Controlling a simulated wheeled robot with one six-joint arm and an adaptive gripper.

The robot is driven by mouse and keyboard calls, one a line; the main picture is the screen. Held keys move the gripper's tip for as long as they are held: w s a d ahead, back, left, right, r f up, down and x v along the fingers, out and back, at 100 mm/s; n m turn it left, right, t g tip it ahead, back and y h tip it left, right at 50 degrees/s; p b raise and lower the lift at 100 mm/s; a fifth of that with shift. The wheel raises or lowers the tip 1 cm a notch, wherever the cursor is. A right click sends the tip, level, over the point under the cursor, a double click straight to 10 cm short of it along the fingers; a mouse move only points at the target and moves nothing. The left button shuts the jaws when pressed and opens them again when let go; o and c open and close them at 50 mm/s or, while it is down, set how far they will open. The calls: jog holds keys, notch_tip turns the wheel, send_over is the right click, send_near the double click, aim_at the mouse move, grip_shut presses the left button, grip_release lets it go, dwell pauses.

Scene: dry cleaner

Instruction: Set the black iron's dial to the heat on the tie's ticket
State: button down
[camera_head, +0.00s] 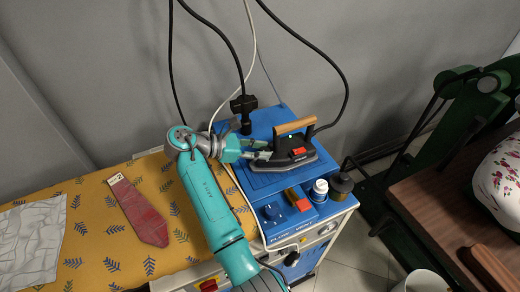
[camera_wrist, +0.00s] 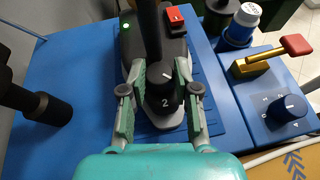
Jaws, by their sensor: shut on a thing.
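The black iron (camera_head: 294,155) with a wooden handle and red switch rests on the blue station top; it also shows in the wrist view (camera_wrist: 123,45). Its black dial (camera_wrist: 161,90) faces my wrist camera, with a white pointer line on top and a white "2" on its near side; other markings are hidden. My gripper (camera_wrist: 160,76) is shut on the dial, one finger on each side; in the head view my gripper (camera_head: 264,150) reaches the iron's left end. The red tie (camera_head: 142,212) lies on the yellow cloth with a pale ticket (camera_head: 115,179), too small to read.
A blue panel knob (camera_wrist: 290,107) with numbers and a red-handled brass valve (camera_wrist: 257,62) sit right of the iron. A white-capped bottle (camera_head: 319,190) and a dark jar (camera_head: 341,185) stand near the edge. A black post (camera_head: 244,108) stands behind. Grey cloth (camera_head: 32,240) lies left.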

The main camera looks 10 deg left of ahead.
jog(key=c, duration=0.8)
grip_release()
jog(key=shift+c, duration=0.2)
jog(key=v, duration=0.7)
jog(key=shift+a, duration=0.2)
